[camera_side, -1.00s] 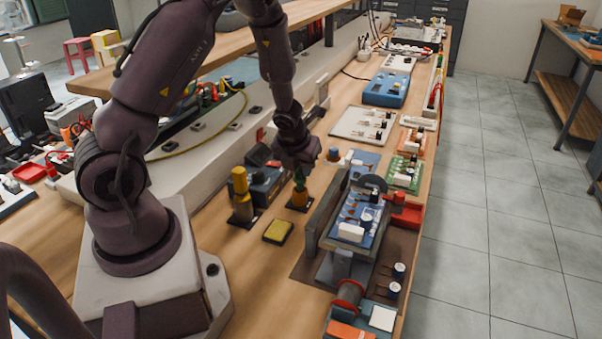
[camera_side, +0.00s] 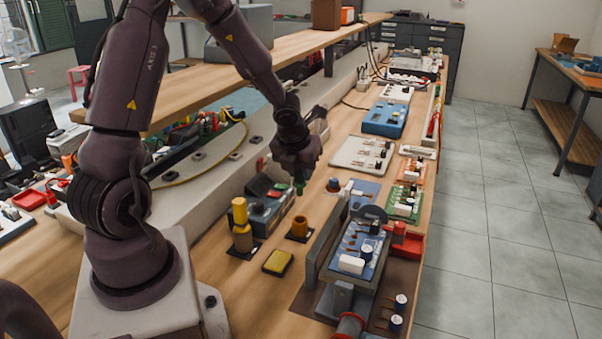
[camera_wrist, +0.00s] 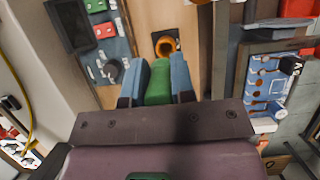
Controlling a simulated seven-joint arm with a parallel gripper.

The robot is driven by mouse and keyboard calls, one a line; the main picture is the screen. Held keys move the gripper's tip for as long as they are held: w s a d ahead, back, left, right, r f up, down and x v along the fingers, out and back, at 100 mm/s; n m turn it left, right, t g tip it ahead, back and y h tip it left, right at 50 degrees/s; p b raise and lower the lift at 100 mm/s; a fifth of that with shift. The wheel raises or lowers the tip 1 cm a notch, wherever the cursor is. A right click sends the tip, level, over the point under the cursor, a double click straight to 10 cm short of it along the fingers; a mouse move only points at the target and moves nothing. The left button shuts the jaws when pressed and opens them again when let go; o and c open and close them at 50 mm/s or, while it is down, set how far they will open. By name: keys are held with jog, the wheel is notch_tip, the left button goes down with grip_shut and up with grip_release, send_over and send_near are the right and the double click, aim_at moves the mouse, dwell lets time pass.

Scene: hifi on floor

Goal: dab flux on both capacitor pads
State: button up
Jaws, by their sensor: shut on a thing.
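My gripper (camera_side: 299,176) is shut on a green tool (camera_side: 300,187), which hangs below it above the bench. In the wrist view the green tool (camera_wrist: 158,82) sits between blue fingertips; its lower tip is hidden. An amber cup (camera_side: 300,226) on a dark square base stands below the gripper, empty of the tool. The blue circuit board (camera_side: 350,247) is held in a grey vise to the right of the cup. It carries a white block and a dark cylinder, and it also shows at the right in the wrist view (camera_wrist: 259,88). The pads are too small to make out.
A yellow sponge (camera_side: 278,262) and a yellow-topped bottle (camera_side: 241,228) stand left of the vise (camera_side: 320,240). A blue-grey box (camera_side: 268,208) is behind the cup. A red tray (camera_side: 411,245) lies right of the vise. Several small boards lie farther back.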

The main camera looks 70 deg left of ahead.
jog(key=w+d+r+m, duration=0.1)
jog(key=d+r, duration=0.1)
jog(key=d, duration=0.8)
jog(key=w+d+r+m, duration=0.1)
jog(key=d+r, duration=0.1)
jog(key=d, duration=0.8)
jog(key=shift+s+a+f+n, duration=0.15)
jog(key=shift+f+n, duration=0.35)
jog(key=shift+f, duration=0.8)
jog(key=shift+s+a+f+n, duration=0.1)
jog(key=shift+f+n, duration=0.4)
jog(key=shift+f, duration=0.8)
jog(key=shift+f, duration=0.4)
jog(key=shift+r, duration=0.1)
